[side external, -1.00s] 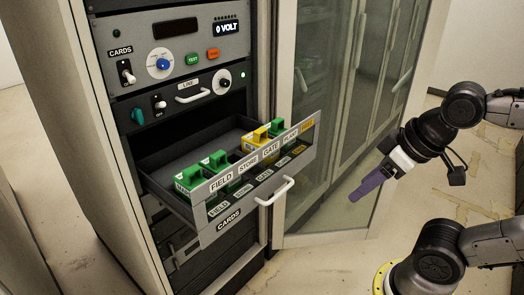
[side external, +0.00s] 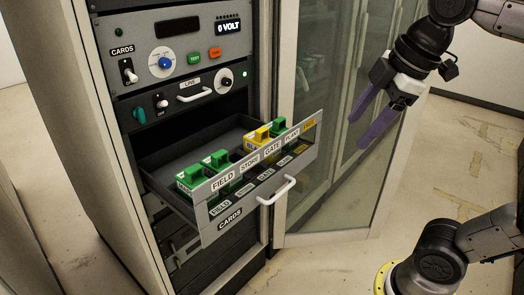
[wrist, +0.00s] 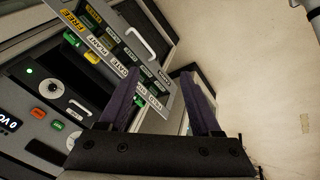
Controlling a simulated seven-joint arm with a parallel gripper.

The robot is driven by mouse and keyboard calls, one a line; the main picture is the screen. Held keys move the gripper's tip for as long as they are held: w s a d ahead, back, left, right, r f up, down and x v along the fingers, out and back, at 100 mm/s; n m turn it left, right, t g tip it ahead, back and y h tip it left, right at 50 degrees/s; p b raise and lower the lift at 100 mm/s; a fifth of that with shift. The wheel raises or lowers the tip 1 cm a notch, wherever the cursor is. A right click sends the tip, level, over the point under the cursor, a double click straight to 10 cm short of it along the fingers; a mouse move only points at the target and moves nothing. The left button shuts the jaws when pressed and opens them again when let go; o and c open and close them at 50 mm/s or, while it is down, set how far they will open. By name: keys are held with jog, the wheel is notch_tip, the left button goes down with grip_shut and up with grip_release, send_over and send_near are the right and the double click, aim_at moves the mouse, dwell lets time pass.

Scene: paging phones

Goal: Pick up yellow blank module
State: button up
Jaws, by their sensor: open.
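The yellow blank module (side external: 257,137) stands in the open card drawer (side external: 210,238), between green modules, with its raised handle on top. In the wrist view a small yellow block (wrist: 92,57) shows in the drawer at upper left. My gripper (side external: 357,132) is open and empty, with its two purple fingers apart, in the air to the right of the drawer. The fingers also show in the wrist view (wrist: 160,75), where the left one covers part of the drawer front. The module's lower part is hidden by the labelled drawer front.
Green modules (side external: 190,177) sit at the drawer's left end, and another (side external: 279,126) is right of the yellow one. A white handle (side external: 275,191) sticks out of the drawer front. A glass cabinet door (side external: 325,190) stands behind the gripper. Control panels (side external: 180,60) are above the drawer.

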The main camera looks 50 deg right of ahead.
jog(key=w+d+r+n+g, duration=0.1)
jog(key=w+r+n, duration=0.3)
jog(key=w+r, duration=0.35)
jog(key=n+g, duration=0.4)
jog(key=n, duration=0.1)
send_over(262, 129)
notch_tip(262, 129, down, 11)
jog(key=f, duration=0.8)
jog(key=shift+w+d+f, duration=0.2)
jog(key=shift+d+f, duration=0.05)
jog(key=shift+d, duration=0.15)
jog(key=shift+s+a+f, duration=0.1)
jog(key=shift+a+f, duration=0.05)
jog(key=shift+f, duration=1.2)
jog(key=shift+a+f, duration=0.15)
jog(key=shift+f, duration=1.15)
jog(key=shift+c, duration=0.3)
grip_shut()
